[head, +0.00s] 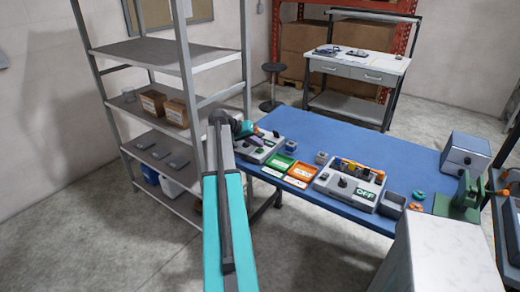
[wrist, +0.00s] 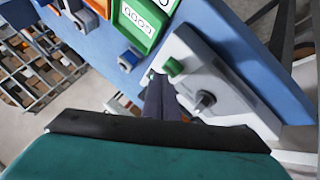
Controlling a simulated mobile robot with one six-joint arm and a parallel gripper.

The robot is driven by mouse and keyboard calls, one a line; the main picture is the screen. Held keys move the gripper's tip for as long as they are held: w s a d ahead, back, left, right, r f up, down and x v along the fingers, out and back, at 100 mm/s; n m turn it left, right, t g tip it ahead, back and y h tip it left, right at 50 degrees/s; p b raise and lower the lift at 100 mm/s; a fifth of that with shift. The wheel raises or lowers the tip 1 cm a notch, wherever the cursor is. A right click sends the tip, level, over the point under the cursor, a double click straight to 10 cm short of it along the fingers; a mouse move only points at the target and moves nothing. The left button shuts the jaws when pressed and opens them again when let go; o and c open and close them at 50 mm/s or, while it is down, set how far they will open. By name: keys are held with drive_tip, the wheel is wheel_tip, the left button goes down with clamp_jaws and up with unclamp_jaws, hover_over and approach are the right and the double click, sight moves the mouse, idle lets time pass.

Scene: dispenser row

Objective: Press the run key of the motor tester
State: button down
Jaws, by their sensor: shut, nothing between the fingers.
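A grey sloped tester box (head: 268,152) stands at the left end of the blue table, right by my gripper. In the wrist view, this box (wrist: 228,88) shows a green key (wrist: 173,67) and a dark grey knob (wrist: 205,101). My gripper (wrist: 157,82) is shut and empty, its dark fingertips beside the green key on its left. Whether they touch the box is unclear. A second grey box (head: 340,197) with a black knob and a green "OFF" display (head: 365,194) stands farther right. No name shows on either box.
A green tray (head: 279,164) and an orange tray (head: 301,172) lie between the boxes on the blue table (head: 370,150). Small blue-grey blocks (head: 321,157) stand behind them. A metal shelf rack (head: 187,60) stands close left of my arm.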

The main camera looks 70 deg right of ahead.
sight(257, 151)
drive_tip(key=shift+r, duration=0.45)
drive_tip(key=shift+r, duration=0.1)
drive_tip(key=shift+r+p, duration=1.15)
drive_tip(key=shift+r, duration=1.75)
